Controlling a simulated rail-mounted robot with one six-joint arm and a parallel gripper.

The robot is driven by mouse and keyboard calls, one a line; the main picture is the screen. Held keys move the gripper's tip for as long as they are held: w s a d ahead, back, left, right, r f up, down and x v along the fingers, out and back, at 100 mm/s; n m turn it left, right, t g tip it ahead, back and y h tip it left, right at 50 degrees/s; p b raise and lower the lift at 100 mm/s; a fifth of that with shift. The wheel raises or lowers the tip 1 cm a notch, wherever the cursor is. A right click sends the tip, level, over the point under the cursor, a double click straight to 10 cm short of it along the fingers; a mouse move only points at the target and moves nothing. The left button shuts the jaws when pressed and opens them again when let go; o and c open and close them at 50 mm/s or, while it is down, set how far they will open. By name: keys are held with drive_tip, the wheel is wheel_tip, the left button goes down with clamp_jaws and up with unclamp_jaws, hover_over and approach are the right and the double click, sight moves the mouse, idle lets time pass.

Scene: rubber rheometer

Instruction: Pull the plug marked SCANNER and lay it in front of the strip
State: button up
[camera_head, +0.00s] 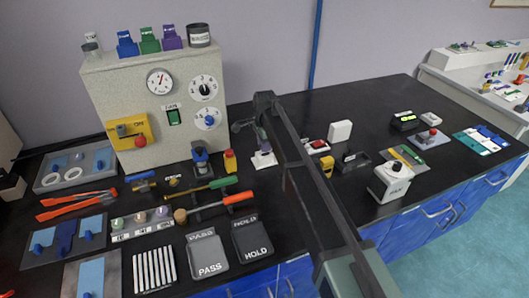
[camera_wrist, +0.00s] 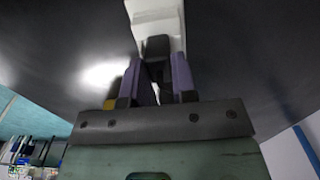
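In the wrist view, the two purple-grey fingers of my gripper (camera_wrist: 157,64) stand apart, one on each side of a dark block (camera_wrist: 158,45), which looks like a plug. The block sits against a white body (camera_wrist: 155,18), possibly the strip. I cannot tell whether the fingers press on the block. In the head view, my gripper (camera_head: 262,140) is low over the table, just above a small white item (camera_head: 264,159). My arm and gripper hide part of this area. No SCANNER marking is readable in either view.
A beige instrument cabinet (camera_head: 155,90) with dials stands to the left. A yellow item (camera_head: 327,166), a dark tray (camera_head: 352,160) and a white box (camera_head: 340,131) lie to the right. PASS (camera_head: 207,252) and HOLD (camera_head: 252,238) trays lie in front.

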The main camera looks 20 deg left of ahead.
drive_tip(key=shift+c, duration=1.1)
drive_tip(key=shift+r+p, duration=2.3)
